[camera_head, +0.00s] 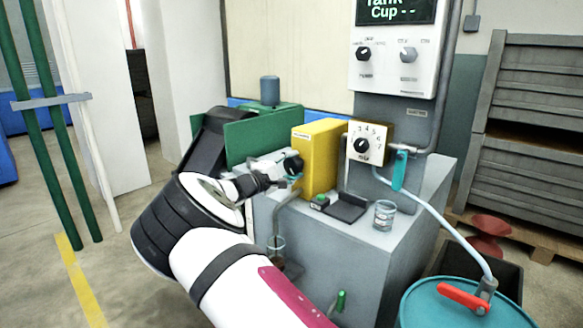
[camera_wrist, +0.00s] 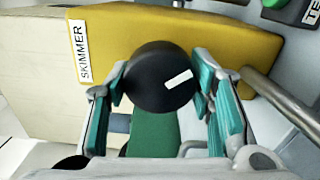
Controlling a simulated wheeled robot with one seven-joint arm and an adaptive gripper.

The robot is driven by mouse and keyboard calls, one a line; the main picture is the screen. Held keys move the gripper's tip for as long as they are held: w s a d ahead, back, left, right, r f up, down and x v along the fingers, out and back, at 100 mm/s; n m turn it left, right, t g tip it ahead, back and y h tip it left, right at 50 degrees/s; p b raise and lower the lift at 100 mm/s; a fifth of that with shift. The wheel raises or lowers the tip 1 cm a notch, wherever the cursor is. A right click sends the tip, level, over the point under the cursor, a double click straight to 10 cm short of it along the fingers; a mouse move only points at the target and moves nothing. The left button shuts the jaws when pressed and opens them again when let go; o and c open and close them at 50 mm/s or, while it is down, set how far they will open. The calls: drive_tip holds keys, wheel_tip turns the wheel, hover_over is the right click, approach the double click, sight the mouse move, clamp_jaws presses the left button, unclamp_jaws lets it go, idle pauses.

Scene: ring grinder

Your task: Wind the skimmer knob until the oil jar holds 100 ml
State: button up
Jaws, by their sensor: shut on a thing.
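The yellow skimmer box (camera_head: 319,160) stands on the grey machine top, and its label "SKIMMER" (camera_wrist: 77,52) reads in the wrist view. Its black round knob (camera_wrist: 150,88) has a white pointer mark towards the right in the wrist view. My gripper (camera_head: 280,170) is shut on the knob, with teal pads on either side of it (camera_wrist: 163,76). A clear jar (camera_head: 276,244), partly hidden by my arm, stands below a bent grey spout (camera_head: 284,208). Its oil level is too small to read.
A clear beaker (camera_head: 384,215) stands on the machine top near a dial panel (camera_head: 368,142) and teal-handled valve (camera_head: 400,170). A control box (camera_head: 393,50) hangs above. A teal drum (camera_head: 455,305) with a red handle is at the front right. Green plates (camera_head: 262,135) stand left of the skimmer.

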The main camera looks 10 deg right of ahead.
drive_tip(key=o, duration=1.2)
drive_tip(key=shift+c, duration=0.2)
drive_tip(key=v, duration=1.2)
